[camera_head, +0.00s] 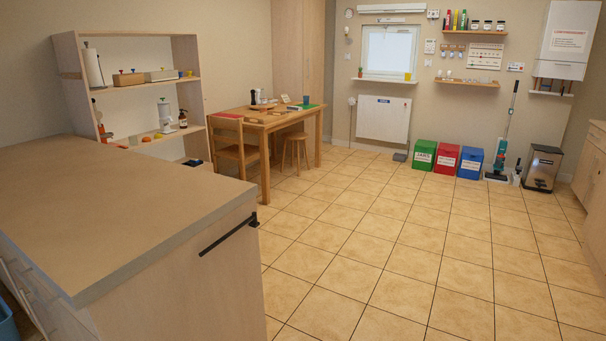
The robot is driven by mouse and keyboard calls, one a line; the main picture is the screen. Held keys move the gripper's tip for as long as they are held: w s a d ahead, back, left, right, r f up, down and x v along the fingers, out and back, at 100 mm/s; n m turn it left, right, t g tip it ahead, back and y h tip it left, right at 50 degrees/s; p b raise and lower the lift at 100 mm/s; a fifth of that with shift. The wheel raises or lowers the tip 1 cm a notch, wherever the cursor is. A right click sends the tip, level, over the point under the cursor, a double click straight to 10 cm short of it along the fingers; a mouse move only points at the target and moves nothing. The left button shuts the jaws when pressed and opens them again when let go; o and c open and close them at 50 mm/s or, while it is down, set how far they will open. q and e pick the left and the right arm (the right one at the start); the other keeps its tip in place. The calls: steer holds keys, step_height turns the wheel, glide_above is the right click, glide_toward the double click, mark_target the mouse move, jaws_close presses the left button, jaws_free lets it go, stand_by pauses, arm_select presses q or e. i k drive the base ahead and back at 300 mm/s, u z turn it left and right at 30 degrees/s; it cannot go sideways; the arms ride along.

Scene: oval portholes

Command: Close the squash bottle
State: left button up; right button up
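I cannot make out a squash bottle for certain in the head view. A small dark upright item (253,97) stands at the back left of the wooden table (262,121), too small to tell what it is. A dark bottle (183,120) stands on the open shelf unit, and several small bottles stand on the upper wall shelf (474,33). Whether any of these is the squash bottle, or has a cap on, cannot be told. Neither of my grippers is in view.
A large bare counter (130,205) fills the left foreground, with a black rail (228,234) on its end. A chair (232,147) and a stool (296,152) stand by the table. Green, red and blue bins (446,158) line the back wall. The tiled floor (400,235) is open.

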mark_target(263, 102)
steer(key=z, duration=0.3)
steer(key=i, duration=5.05)
steer(key=u, duration=0.85)
steer(key=i, duration=0.7)
steer(key=z, duration=0.55)
steer(key=k, duration=0.65)
steer(key=z, duration=0.45)
steer(key=i, duration=2.2)
steer(key=u, duration=1.65)
steer(key=i, duration=0.75)
steer(key=u, duration=0.65)
